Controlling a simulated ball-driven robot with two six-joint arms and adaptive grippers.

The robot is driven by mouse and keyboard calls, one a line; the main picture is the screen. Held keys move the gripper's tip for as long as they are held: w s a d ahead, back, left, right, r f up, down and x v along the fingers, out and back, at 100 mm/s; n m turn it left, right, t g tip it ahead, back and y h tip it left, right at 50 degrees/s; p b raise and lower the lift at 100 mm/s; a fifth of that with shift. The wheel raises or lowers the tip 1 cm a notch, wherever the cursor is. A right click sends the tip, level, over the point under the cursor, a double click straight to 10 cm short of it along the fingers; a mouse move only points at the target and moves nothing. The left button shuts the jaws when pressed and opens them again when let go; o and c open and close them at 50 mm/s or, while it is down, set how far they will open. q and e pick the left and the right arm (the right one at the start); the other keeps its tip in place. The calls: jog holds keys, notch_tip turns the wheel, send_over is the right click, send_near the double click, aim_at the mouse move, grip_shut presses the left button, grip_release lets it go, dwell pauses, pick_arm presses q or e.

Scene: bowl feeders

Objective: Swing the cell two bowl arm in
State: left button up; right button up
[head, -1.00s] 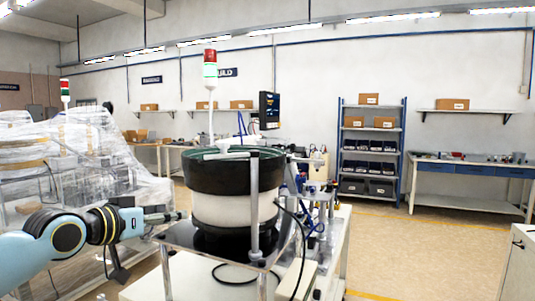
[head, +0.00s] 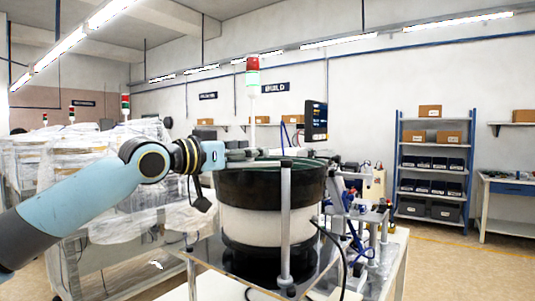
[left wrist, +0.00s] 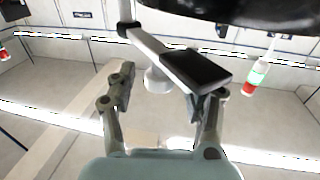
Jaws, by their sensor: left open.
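The bowl feeder's black bowl (head: 270,187) sits on a white drum at mid view. A grey post (head: 285,225) stands in front of it, with a slim bowl arm (head: 262,163) running left from its top across the bowl's near rim. My left gripper (head: 238,154) is at rim height by the bowl's left side, near the arm's free end. In the left wrist view the grey bar (left wrist: 160,52) ends in a dark pad close to the right finger. The gripper's fingers (left wrist: 163,95) are apart; contact with the bar cannot be told. My right gripper is out of view.
A red-white-green signal lamp (head: 252,75) and a dark screen (head: 316,120) rise behind the bowl. Tubing and fittings (head: 365,220) crowd its right side. Wrapped pallets (head: 75,170) stand at left. Floor at right is clear.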

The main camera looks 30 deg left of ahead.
pick_arm(q)
jog(key=shift+w+d, duration=0.1)
jog(key=shift+w, duration=0.35)
jog(key=shift+s, duration=0.1)
jog(key=shift+s+r, duration=0.1)
jog(key=shift+s, duration=0.1)
jog(key=c, duration=0.4)
jog(key=shift+w, duration=0.1)
jog(key=shift+c, duration=1.2)
grip_shut()
jog(key=shift+w, duration=0.1)
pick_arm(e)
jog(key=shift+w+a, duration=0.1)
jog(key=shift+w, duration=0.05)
pick_arm(q)
jog(key=shift+w, duration=0.15)
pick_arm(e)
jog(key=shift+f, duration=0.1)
